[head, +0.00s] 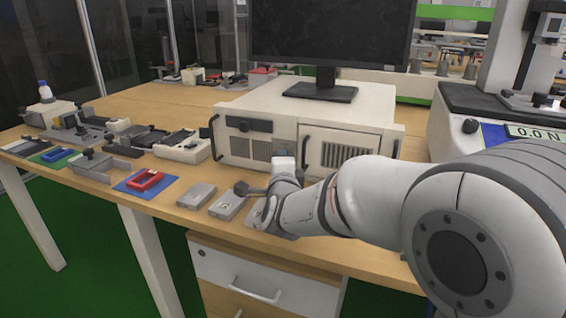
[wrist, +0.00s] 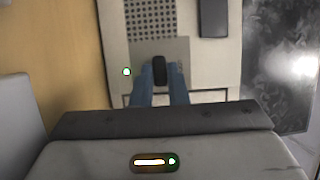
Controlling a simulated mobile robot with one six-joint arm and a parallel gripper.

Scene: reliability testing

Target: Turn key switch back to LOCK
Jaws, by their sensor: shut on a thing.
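The key switch (wrist: 160,69) shows in the wrist view as a small black upright-looking piece on a light grey square of a pale panel. My gripper (wrist: 161,86) has its two blue fingers on either side of the black piece and is shut on it. The lower part of the fingers is hidden behind my own gripper body. In the head view my wrist is in front of the white computer case (head: 226,145); the fingers and the key switch cannot be made out there. The LOCK marking is not legible.
A small lit green-white lamp (wrist: 127,72) is left of the key. A black monitor (head: 330,35) stands on the case. Grey boxes (head: 197,195) and a red part on a blue mat (head: 146,180) lie along the table's front edge. A testing machine (head: 470,125) stands at right.

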